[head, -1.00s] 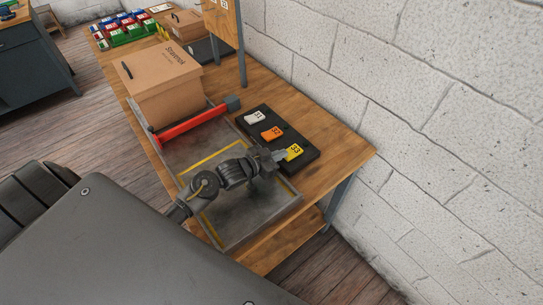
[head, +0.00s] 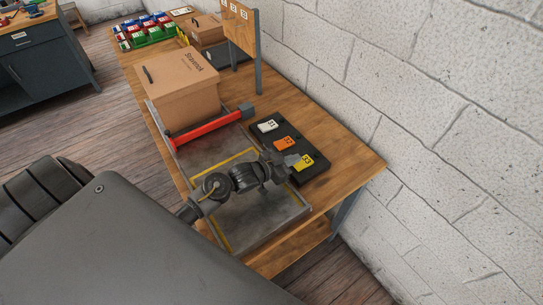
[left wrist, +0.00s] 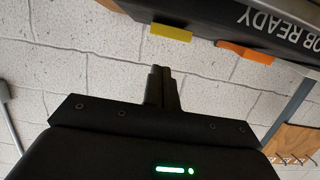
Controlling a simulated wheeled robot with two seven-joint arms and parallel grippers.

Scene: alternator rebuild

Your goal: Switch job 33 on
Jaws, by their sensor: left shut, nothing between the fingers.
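A black switch panel (head: 314,173) lies near the wall side of the wooden bench. It carries a white tab (head: 267,126), an orange tab (head: 285,143) and a yellow tab (head: 303,162) that looks marked 33. My left gripper (head: 290,159) is shut and empty, just left of the yellow tab. In the left wrist view the shut fingertips (left wrist: 159,70) point toward the yellow tab (left wrist: 171,33), with a small visible gap. The orange tab (left wrist: 246,51) shows to its right, beside "JOB READY" lettering on the panel. My right gripper is not in view.
A grey tray (head: 287,222) with yellow lines lies under my left arm. A red bar (head: 208,128) crosses the tray's far end, by a cardboard box (head: 178,86). Coloured bins (head: 150,31) and an upright board (head: 240,25) stand farther back. A block wall borders the bench.

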